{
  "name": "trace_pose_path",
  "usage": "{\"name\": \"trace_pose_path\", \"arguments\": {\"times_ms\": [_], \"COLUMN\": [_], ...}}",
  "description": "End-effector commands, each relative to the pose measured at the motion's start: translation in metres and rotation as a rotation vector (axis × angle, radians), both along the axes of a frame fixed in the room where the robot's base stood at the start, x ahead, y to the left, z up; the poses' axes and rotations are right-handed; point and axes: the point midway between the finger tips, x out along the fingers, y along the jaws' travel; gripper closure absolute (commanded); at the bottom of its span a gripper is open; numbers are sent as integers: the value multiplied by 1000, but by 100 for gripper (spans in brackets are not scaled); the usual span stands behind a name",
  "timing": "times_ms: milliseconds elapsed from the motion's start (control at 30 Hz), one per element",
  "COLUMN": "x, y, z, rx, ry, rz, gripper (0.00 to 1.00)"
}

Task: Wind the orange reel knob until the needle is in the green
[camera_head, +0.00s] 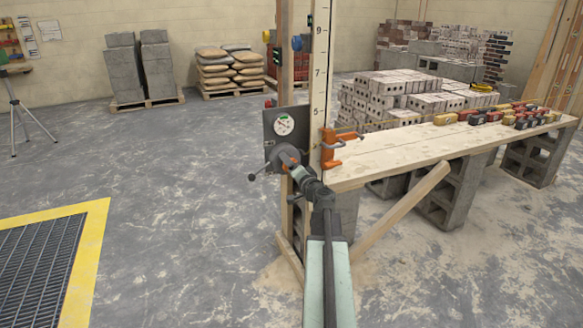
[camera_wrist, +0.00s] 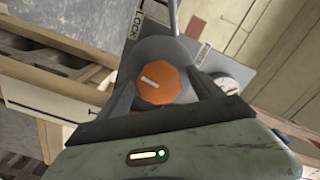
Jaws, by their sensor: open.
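The orange reel knob (camera_wrist: 165,82) is faceted and has a pale line across its face. It sits on a grey round housing in the wrist view. My gripper (camera_wrist: 164,92) is open, with one dark finger on each side of the knob; I cannot tell whether they touch it. In the head view my gripper (camera_head: 290,162) is at the reel, and the knob is hidden there. The round white gauge (camera_head: 284,125) is on a dark panel (camera_head: 271,117) above the reel. It also shows in the wrist view (camera_wrist: 227,86). Its needle is too small to read.
A lever (camera_head: 260,173) sticks out left of the reel. A plate marked LOCK (camera_wrist: 133,27) is beside it. An orange clamp (camera_head: 335,148) is on the wooden bench (camera_head: 390,147) just right. A measuring staff (camera_head: 320,70) rises behind. The floor at left is open.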

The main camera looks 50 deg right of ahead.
Motion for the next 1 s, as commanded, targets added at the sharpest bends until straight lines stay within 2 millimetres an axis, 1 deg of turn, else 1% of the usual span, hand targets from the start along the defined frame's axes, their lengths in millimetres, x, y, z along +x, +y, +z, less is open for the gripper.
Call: {"name": "trace_pose_path", "arguments": {"times_ms": [67,100,167,200,267,300,333,533,667,867,1000], "x": [-1,-1,-1,-1,-1,-1,-3,-1,-1,-1,-1], "y": [0,0,0,0,0,0,3,0,0,-1,-1], "z": [0,0,0,0,0,0,0,0,0,0,0], "rx": [0,0,0,0,0,0,0,18,62,186,305], "ry": [0,0,0,0,0,0,0,-7,-25,-76,-124], "rz": [0,0,0,0,0,0,-2,0,1,0,0], "gripper": [24,36,52,63,80,87,87,87,87,87,87]}}
